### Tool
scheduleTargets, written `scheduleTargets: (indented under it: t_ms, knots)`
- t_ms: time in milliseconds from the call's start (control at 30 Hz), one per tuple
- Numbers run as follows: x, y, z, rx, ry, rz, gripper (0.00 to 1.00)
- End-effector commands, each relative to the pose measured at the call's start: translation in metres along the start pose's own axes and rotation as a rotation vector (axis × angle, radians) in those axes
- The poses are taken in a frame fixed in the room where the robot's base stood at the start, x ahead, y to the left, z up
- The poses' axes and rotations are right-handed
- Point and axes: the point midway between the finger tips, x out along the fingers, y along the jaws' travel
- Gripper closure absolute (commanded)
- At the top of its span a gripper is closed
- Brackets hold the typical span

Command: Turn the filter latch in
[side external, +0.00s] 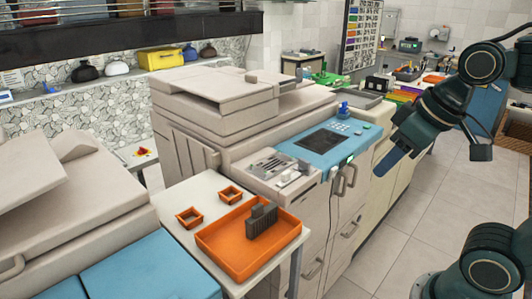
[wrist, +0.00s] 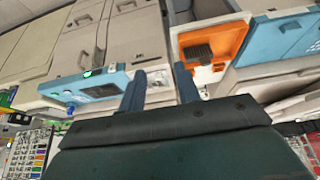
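The beige copier (side external: 240,125) has a blue control panel (side external: 328,143) with a dark screen. Beside the panel is a pale section (side external: 280,172) with slots and small levers; I cannot tell which part is the filter latch. A grey finned block (side external: 262,221), possibly the filter, stands in an orange tray (side external: 225,262). My gripper (side external: 391,160) is in the air to the right of the copier, apart from it. In the wrist view my gripper (wrist: 160,84) has its two blue fingers spread, with nothing between them. The fingers partly hide the copier's top there.
The tray and two small orange boxes (side external: 189,217) (side external: 230,195) stand on a white table left of the pale section. Another copier with blue front panels (side external: 150,272) is at the lower left. Copier door handles (side external: 350,175) stick out. The tiled floor (side external: 400,235) in front is clear.

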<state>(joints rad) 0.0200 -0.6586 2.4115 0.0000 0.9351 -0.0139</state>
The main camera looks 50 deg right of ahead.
Motion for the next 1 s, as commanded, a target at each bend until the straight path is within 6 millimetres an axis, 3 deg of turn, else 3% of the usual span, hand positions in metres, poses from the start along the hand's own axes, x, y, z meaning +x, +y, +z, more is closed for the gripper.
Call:
scheduleTargets:
  t_ms: [467,767,1000]
  knots:
    - [0.008,0.024,-0.094,0.024,-0.148,0.024,0.67]
    - [0.033,0.047,-0.15,0.039,-0.243,0.029,0.67]
    - [0.062,0.07,-0.188,0.054,-0.318,0.028,0.67]
